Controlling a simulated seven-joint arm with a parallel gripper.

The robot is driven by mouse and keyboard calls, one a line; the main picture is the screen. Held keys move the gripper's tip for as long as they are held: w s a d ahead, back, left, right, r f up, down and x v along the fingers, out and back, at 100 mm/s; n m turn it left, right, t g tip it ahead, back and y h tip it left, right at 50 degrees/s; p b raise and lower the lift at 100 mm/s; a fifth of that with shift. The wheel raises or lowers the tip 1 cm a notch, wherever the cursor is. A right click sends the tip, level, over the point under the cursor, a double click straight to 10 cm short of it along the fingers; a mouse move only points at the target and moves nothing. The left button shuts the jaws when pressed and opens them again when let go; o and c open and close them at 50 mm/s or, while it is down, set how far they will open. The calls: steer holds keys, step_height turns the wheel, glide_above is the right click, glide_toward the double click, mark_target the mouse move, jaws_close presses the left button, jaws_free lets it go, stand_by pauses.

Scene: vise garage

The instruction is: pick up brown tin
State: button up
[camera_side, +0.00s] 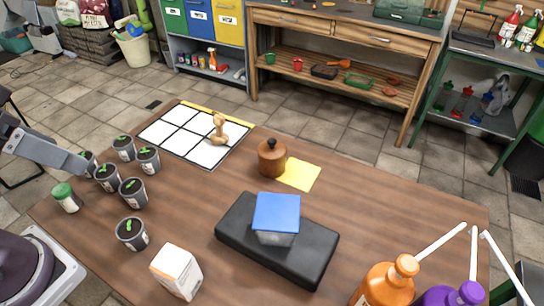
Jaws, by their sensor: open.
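The brown tin (272,160) is a round, shiny brown canister with a lid and a black knob. It stands upright near the middle of the wooden table, touching or just beside a yellow sheet. My gripper (55,155) is at the left edge, partly cut off by the frame. It is above the plant pots, far to the left of the tin, and is open. Its fingertips do not show clearly.
A black case (240,234) with a blue-lidded box (277,212) lies in front of the tin. A wooden figure (219,131) stands on the white grid sheet (165,133). Several small pots (133,193) fill the left side. Orange (385,287) and purple bottles stand front right.

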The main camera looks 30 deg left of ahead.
steer(key=o, duration=0.5)
steer(key=shift+o, duration=0.2)
steer(key=m+g+h, duration=0.1)
steer(key=m, duration=0.4)
glide_above(275, 157)
steer(key=s+a, duration=0.4)
steer(key=a, duration=0.3)
step_height(275, 157, down, 14)
steer(key=shift+g+h, duration=0.3)
steer(key=shift+h, duration=0.2)
steer(key=x, duration=0.6)
steer(key=d+x, duration=0.1)
steer(key=x, duration=0.6)
steer(key=d+x, duration=0.1)
steer(key=x, duration=0.6)
steer(key=shift+w+r, duration=0.3)
